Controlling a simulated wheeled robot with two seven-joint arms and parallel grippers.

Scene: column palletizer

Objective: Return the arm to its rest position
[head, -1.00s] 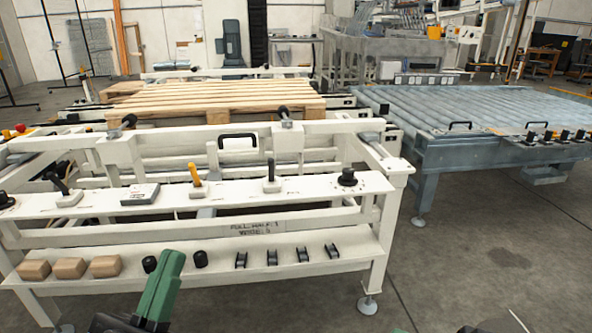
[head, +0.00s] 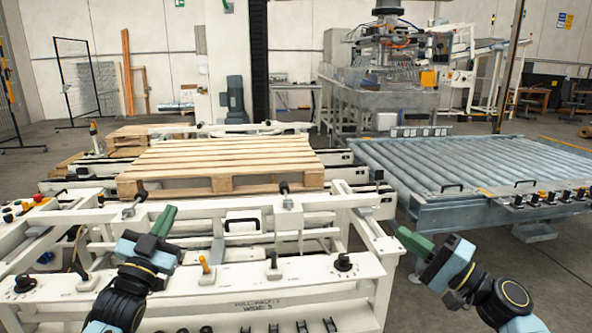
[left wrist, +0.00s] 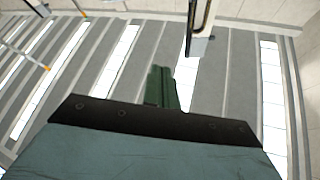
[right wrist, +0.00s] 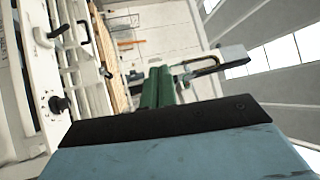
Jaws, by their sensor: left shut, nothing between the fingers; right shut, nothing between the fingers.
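My left gripper (head: 164,221) is raised in front of the white frame at the left of the head view. Its green fingers are together with nothing between them. The fingers also show in the left wrist view (left wrist: 160,88), against the ceiling. My right gripper (head: 414,243) is raised over the floor gap right of the white frame, its green fingers together and empty. The right wrist view shows these fingers (right wrist: 158,88) with the frame to the left. Neither gripper touches anything that I can see.
The white palletizer frame (head: 260,290) with knobs and levers stands close in front. A wooden pallet (head: 220,165) lies behind its front rails. A grey roller conveyor (head: 470,170) stands at the right. Bare floor lies between the frame and the conveyor.

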